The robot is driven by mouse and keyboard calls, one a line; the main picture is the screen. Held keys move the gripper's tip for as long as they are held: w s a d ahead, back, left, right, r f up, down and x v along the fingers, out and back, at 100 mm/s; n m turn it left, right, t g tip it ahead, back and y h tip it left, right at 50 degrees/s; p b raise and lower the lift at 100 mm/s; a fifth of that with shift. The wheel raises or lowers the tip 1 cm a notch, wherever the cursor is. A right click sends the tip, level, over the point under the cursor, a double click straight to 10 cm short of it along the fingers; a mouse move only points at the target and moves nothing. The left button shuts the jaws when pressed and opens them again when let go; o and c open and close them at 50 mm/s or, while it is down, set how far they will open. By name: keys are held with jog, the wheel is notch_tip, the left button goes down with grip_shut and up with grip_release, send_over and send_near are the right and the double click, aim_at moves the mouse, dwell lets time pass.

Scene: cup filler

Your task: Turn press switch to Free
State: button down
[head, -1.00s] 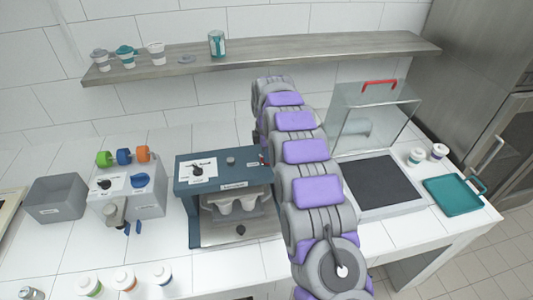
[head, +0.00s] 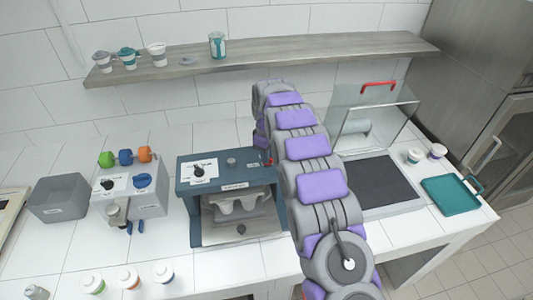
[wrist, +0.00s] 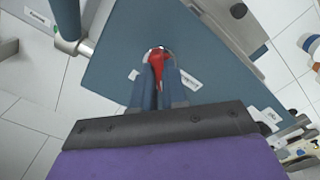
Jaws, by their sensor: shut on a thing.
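The press (head: 186,215) is a blue machine with a dial and labels on its top, standing left of my arm in the head view. The red press switch (wrist: 157,58) sticks out from this panel. My gripper (wrist: 158,80) has its blue fingers on either side of the red lever and is shut on it. A white label (wrist: 190,80) lies right of the switch, partly covered by a finger. Its text is too small to read. In the head view my arm hides most of my gripper.
Left of the press stand a white dispenser (head: 148,205) with coloured knobs and a grey bin (head: 58,198). Right of my arm are a dark mat (head: 375,185), a clear hinged cover (head: 385,105) and a teal tray (head: 452,196). A wooden shelf (head: 300,58) runs behind.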

jog(key=m, duration=0.4)
jog(key=shift+w+r+m+p, duration=0.1)
jog(key=shift+m+p, duration=0.2)
jog(key=m, duration=0.4)
jog(key=shift+m, duration=0.3)
jog(key=c, duration=1.2)
grip_release()
jog(key=shift+o, duration=0.2)
notch_tip(320, 180, up, 17)
jog(key=p, duration=0.4)
jog(key=shift+a, duration=0.2)
